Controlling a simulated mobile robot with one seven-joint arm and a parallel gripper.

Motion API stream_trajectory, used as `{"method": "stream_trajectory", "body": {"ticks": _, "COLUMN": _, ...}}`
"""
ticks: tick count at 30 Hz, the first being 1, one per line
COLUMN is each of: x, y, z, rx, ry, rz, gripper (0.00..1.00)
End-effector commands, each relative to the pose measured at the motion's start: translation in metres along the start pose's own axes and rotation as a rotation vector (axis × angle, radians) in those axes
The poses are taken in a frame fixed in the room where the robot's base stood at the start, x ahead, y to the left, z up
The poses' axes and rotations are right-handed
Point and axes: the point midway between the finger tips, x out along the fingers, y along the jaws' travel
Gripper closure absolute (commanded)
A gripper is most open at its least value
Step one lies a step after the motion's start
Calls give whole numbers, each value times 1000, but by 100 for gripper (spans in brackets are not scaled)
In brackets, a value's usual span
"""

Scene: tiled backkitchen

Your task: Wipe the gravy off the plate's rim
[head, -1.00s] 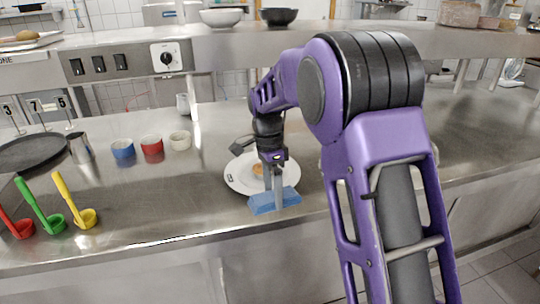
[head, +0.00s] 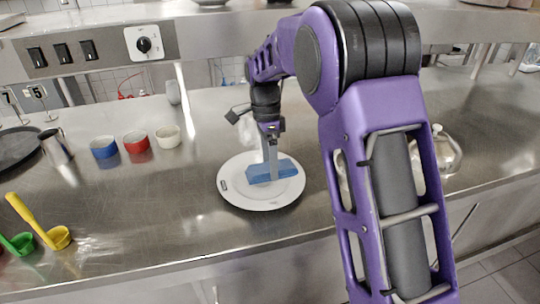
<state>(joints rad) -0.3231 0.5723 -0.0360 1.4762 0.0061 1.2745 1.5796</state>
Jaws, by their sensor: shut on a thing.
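The white plate (head: 262,201) lies on the steel counter near its front edge, with a small dark mark on its left rim. My gripper (head: 271,172) is shut on a blue block-like cloth or sponge (head: 259,174). The blue piece is over the middle and far part of the plate. I cannot tell whether it touches the plate. The gripper and the blue piece hide part of the plate. No gravy can be made out on the visible rim.
Blue (head: 104,147), red (head: 137,142) and cream (head: 167,137) ramekins stand left of the plate. A metal jug (head: 56,147) and yellow ladle (head: 57,235) are farther left. A shiny kettle (head: 440,152) stands right, partly behind my arm. A shelf (head: 210,30) runs above the back.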

Motion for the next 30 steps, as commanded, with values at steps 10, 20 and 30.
{"method": "stream_trajectory", "body": {"ticks": 10, "x": 26, "y": 0, "z": 0, "rx": 0, "ry": 0, "rz": 2, "gripper": 63}}
{"method": "stream_trajectory", "body": {"ticks": 20, "x": 58, "y": 0, "z": 0, "rx": 0, "ry": 0, "rz": 0, "gripper": 63}}
{"method": "stream_trajectory", "body": {"ticks": 30, "x": 59, "y": 0, "z": 0, "rx": 0, "ry": 0, "rz": 0, "gripper": 63}}
